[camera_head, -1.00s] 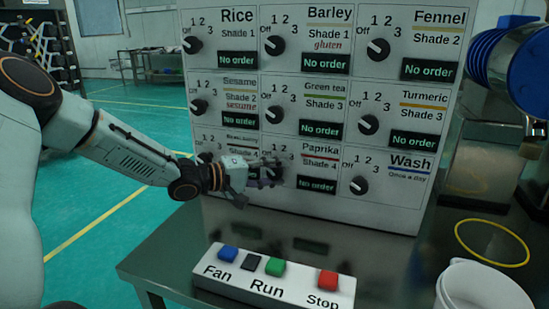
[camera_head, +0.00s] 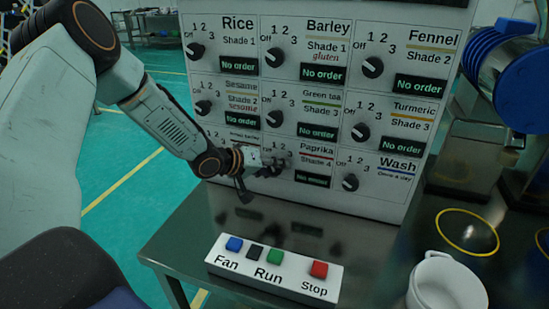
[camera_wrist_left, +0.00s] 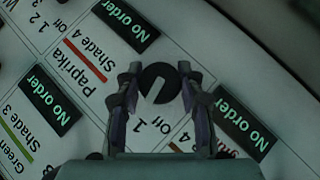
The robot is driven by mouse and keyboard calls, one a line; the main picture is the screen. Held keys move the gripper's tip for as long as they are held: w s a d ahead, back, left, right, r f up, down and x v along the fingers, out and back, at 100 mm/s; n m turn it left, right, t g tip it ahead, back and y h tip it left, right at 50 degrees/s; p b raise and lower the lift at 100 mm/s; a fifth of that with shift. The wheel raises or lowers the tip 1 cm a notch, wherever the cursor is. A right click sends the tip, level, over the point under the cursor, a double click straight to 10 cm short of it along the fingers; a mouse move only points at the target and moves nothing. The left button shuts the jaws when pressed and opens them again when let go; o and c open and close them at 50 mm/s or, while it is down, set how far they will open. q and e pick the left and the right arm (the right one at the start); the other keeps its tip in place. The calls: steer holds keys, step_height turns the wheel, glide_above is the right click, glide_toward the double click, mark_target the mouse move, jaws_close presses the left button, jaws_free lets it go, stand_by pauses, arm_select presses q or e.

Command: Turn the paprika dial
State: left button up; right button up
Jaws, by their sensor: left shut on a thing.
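The paprika dial, a round black knob with a pale pointer mark, shows in the left wrist view (camera_wrist_left: 158,84) between my left gripper's fingers. The mark slants to the lower left, towards the 1 side; its exact setting is unclear. My left gripper (camera_wrist_left: 160,76) is shut on the dial; it also shows in the head view (camera_head: 276,165), where it hides most of the dial. The Paprika Shade 4 label (camera_head: 316,150) is beside the dial, with a "No order" display (camera_head: 312,178) below. My right gripper is not in view.
Other labelled dials surround it on the white panel (camera_head: 330,197), including the wash dial (camera_head: 350,183) to the right. A button box (camera_head: 270,276) lies on the dark table (camera_head: 190,228) in front. A white mug (camera_head: 445,285) stands at the lower right.

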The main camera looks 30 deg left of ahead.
arm_select(q)
steer(key=m+g+y+p, duration=0.1)
steer(key=m+y+p, duration=0.1)
steer(key=p, duration=0.4)
steer(key=shift+d+r+y+p, duration=0.15)
steer(key=shift+y+p, duration=0.2)
steer(key=shift+y, duration=0.35)
steer(key=shift+m+g+y+p, duration=0.4)
steer(key=shift+y+p, duration=0.2)
steer(key=shift+p, duration=0.65)
steer(key=o, duration=1.2)
steer(key=v, duration=1.1)
steer(key=shift+s+r, duration=0.25)
steer(key=shift+s, duration=0.1)
